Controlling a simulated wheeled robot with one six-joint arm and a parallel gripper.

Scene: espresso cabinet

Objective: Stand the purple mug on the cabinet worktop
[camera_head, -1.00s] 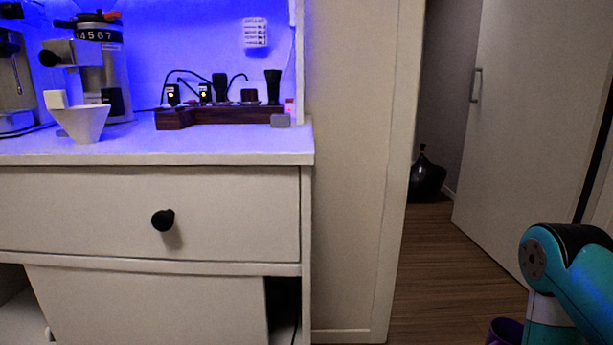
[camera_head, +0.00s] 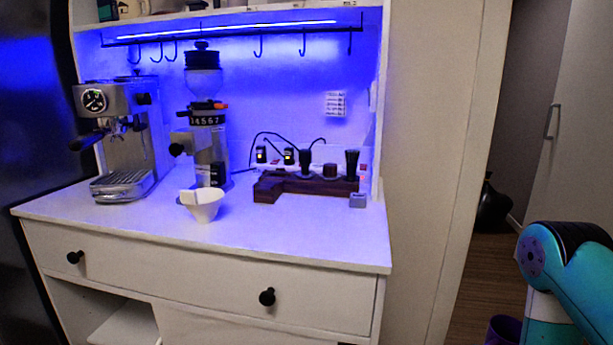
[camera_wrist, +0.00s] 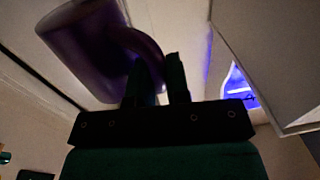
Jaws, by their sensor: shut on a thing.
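The purple mug (camera_wrist: 88,50) is at the upper left of the wrist view, with its handle between the fingers of my gripper (camera_wrist: 158,82). The gripper is shut on that handle. In the head view only a small part of the mug (camera_head: 503,331) shows at the bottom right, beside my teal arm, and the gripper is out of sight there. The mug is off to the right of the cabinet, apart from it. The white cabinet worktop (camera_head: 280,238) fills the middle and left of the head view.
On the worktop stand an espresso machine (camera_head: 125,140), a grinder (camera_head: 208,145), a white funnel-shaped cup (camera_head: 203,206) and a dark wooden tool stand (camera_head: 305,186). The front right of the worktop is clear. A rail with hooks (camera_head: 232,35) hangs above. A doorway opens at right.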

